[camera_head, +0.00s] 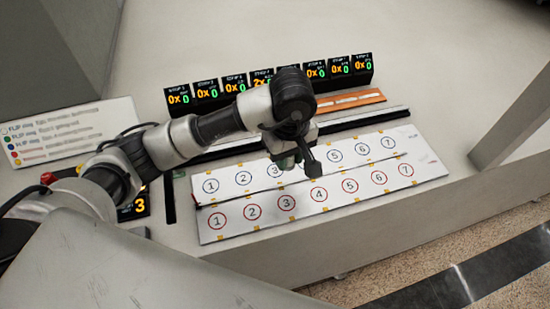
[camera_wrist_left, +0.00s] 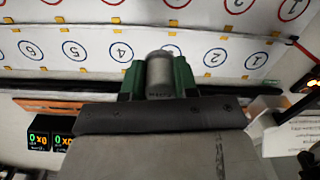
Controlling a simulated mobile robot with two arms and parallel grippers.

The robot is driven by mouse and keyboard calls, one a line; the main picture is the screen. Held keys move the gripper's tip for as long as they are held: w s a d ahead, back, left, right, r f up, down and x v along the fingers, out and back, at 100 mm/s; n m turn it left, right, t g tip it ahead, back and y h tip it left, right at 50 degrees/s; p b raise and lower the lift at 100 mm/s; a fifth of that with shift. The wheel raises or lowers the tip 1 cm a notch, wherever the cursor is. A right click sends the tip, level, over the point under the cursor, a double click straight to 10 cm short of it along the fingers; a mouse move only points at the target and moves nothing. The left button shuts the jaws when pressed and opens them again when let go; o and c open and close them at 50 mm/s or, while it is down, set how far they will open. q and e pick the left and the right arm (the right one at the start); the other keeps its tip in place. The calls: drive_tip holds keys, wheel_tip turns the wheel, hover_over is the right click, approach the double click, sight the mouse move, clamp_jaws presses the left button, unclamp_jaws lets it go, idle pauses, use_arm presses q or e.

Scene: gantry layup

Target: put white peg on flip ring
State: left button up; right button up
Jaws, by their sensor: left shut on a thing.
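My left gripper (camera_head: 290,162) is above the upper row of numbered circles, near circle 3. In the head view the gripper and wrist hide this peg. The white board (camera_head: 235,187) has an upper row of dark blue rings and a lower row of red rings, numbered 1 to 7. A sign (camera_head: 65,135) at the left carries "FLIP ring" text beside coloured dots. I cannot tell which ring is the flip ring. My right gripper is not in view.
Several small black displays (camera_head: 262,78) stand in a row behind the board. An orange strip (camera_head: 358,100) and a dark rail (camera_head: 375,118) lie between them. A display reading 3 (camera_head: 138,207) sits left of the board. A grey post (camera_head: 515,120) stands at the right.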

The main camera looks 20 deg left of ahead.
sight(275, 171)
use_arm(q)
drive_tip(key=a, duration=0.1)
drive_tip(key=w+a+f, duration=0.1)
drive_tip(key=shift+w+a+f+p, duration=0.15)
drive_tip(key=shift+a+f+p, duration=0.15)
drive_tip(key=shift+a+p, duration=0.05)
drive_tip(key=shift+w+a+f, duration=0.15)
drive_tip(key=shift+a+f, duration=0.05)
drive_tip(key=shift+a, duration=0.05)
wheel_tip(275, 171, down, 4)
drive_tip(key=shift+w+r+p, duration=0.1)
drive_tip(key=shift+p, duration=0.75)
drive_tip(key=shift+a+f, duration=0.1)
drive_tip(key=shift+f, duration=0.1)
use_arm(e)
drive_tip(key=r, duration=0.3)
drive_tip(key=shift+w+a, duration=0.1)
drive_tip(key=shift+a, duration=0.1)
use_arm(q)
drive_tip(key=shift+f, duration=0.1)
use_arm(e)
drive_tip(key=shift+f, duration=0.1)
use_arm(q)
drive_tip(key=shift+f+b, duration=0.15)
drive_tip(key=shift+b, duration=0.15)
drive_tip(key=o, duration=0.9)
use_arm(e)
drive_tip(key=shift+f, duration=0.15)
